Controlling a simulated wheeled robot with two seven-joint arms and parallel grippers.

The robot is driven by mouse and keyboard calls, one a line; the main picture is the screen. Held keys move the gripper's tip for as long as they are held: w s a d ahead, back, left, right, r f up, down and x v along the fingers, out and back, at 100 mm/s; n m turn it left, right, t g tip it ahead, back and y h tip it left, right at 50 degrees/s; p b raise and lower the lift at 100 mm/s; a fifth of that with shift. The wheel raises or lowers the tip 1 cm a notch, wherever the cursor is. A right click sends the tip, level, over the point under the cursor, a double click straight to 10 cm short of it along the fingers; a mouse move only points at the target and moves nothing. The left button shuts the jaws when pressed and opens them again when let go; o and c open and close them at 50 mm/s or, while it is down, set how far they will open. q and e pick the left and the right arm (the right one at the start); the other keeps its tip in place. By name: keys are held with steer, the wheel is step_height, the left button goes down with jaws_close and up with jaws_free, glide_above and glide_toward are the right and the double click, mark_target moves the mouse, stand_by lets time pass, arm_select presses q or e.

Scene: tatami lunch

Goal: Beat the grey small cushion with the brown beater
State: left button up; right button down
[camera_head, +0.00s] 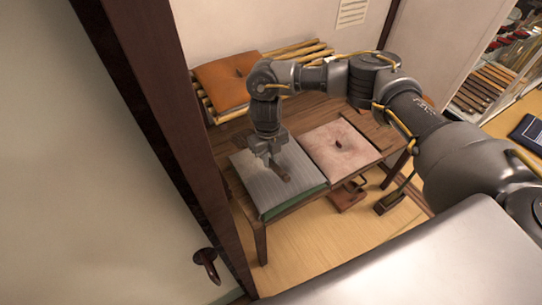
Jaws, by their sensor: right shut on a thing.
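The grey cushion (250,178), pale grey and striped on top with a green edge, lies flat on the left part of the low wooden table. The gripper and beater hide part of the cushion. My left gripper is not in view.
A pink cushion (325,156) lies on the wooden table (239,200), right of the grey one. An orange cushion (222,84) lies on a bamboo rack (295,50) behind. Brown things (346,196) stand on the floor under the table. A dark wooden post (168,130) rises at left.

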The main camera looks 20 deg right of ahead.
step_height(320, 180, down, 9)
steer(key=b, duration=0.7)
steer(key=shift+a+f, duration=0.1)
steer(key=shift+f, duration=0.05)
step_height(320, 180, up, 10)
steer(key=p, duration=0.9)
steer(key=shift+s+r, duration=0.1)
steer(key=shift+r, duration=0.15)
step_height(320, 180, down, 11)
steer(key=b, duration=0.9)
steer(key=shift+r, duration=0.1)
steer(key=r+p, duration=0.4)
steer(key=r, duration=0.1)
steer(key=r+p, duration=0.5)
steer(key=shift+d+r, duration=0.2)
steer(key=shift+r, duration=0.2)
steer(key=shift+f, duration=0.2)
